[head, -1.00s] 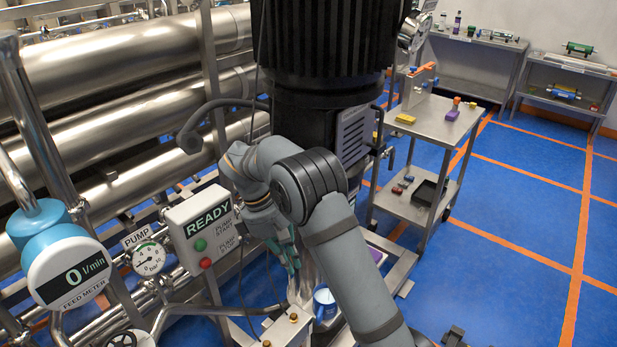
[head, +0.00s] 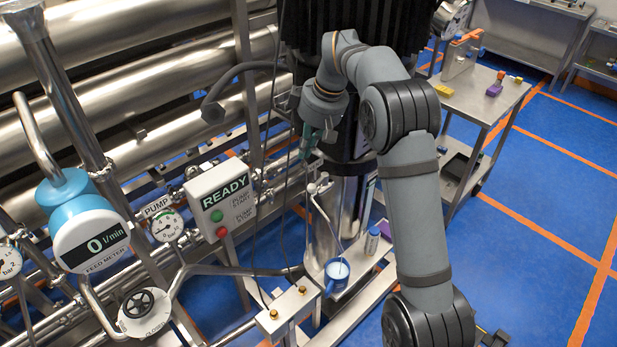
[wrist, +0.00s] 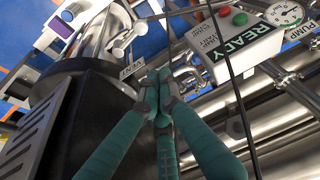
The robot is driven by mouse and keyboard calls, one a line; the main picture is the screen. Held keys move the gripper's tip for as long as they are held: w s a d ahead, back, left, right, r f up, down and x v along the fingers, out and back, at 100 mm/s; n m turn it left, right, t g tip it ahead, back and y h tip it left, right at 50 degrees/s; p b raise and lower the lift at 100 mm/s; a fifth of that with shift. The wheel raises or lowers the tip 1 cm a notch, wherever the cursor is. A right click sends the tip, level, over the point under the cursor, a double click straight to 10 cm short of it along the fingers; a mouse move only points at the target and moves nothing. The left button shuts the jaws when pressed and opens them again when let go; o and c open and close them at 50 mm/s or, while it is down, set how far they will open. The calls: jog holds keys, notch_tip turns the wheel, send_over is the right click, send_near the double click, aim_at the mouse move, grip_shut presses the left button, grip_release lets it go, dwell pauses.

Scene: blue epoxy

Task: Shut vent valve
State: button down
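My gripper (head: 308,140) has teal fingers and hangs in front of the black column. In the wrist view its fingertips (wrist: 160,82) are drawn together, with nothing clearly seen between them. A small pale valve-like fitting (head: 318,187) sits on the steel cylinder below my gripper, apart from it. In the wrist view it shows beyond the fingertips (wrist: 122,46), near a small white label (wrist: 131,69) that is too small to read surely. I cannot tell for certain that it is the vent valve, nor its handle position.
A blue cup (head: 337,272) stands below the fitting, with a thin tube reaching down to it. The READY panel (head: 221,199) is left of my gripper; dark cables hang between. A black handwheel (head: 138,302) is at lower left. A steel cart (head: 483,105) stands right.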

aim_at(318, 184)
notch_tip(318, 184, down, 9)
jog(key=p, duration=0.2)
jog(key=shift+s+d+p, duration=0.2)
jog(key=shift+d+p, duration=0.15)
jog(key=shift+s+r, duration=0.1)
jog(key=shift+r, duration=0.05)
